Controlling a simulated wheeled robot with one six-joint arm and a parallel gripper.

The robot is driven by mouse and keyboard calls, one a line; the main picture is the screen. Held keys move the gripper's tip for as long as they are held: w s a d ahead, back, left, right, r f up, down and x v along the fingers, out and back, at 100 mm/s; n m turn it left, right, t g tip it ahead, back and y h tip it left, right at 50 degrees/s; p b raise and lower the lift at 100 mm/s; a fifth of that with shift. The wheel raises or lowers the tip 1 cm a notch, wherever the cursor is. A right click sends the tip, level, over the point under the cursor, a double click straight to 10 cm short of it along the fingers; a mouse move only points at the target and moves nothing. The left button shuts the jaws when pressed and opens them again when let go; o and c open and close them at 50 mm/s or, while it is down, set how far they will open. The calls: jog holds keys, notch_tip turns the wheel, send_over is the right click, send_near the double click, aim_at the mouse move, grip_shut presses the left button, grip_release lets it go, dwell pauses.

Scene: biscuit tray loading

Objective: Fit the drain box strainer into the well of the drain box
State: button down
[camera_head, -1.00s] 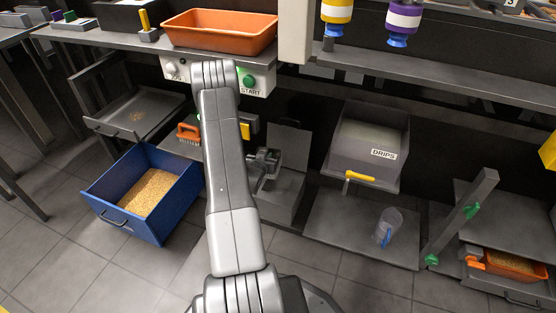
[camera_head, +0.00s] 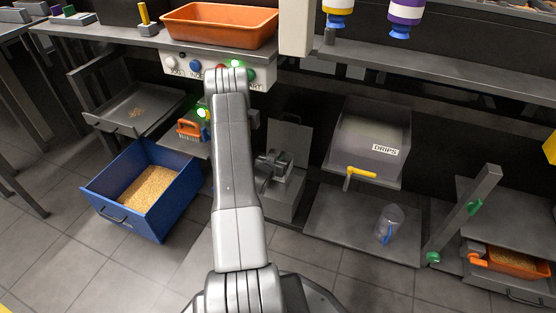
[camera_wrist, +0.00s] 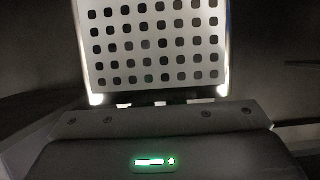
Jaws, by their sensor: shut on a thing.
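The drain box strainer (camera_wrist: 152,45) is a pale plate with rows of square holes, seen upright in the wrist view. My gripper (camera_wrist: 160,100) is shut on its lower edge as seen there. In the head view my gripper (camera_head: 272,168) is low behind my forearm, over the open grey drain box (camera_head: 285,206), whose lid (camera_head: 290,137) stands up behind it. The strainer cannot be made out in the head view. The well is mostly hidden by my gripper, so I cannot tell whether the strainer touches the box.
A blue bin of grain (camera_head: 176,216) stands left of my arm, with an orange brush (camera_head: 189,128) behind it. Right are the DRIPS box (camera_head: 368,147) with a yellow handle (camera_head: 361,171) and a clear jug (camera_head: 390,224). A shelf with an orange tray (camera_head: 219,27) runs above.

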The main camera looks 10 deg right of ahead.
notch_tip(320, 180, down, 2)
jog(key=shift+f+b, duration=0.1)
jog(key=shift+b, duration=0.5)
jog(key=shift+f, duration=1.15)
jog(key=shift+f, duration=4.15)
jog(key=c, duration=1.5)
grip_release()
jog(key=shift+o, duration=0.2)
jog(key=p+v, duration=0.5)
jog(key=v, duration=0.9)
jog(key=shift+w, duration=0.1)
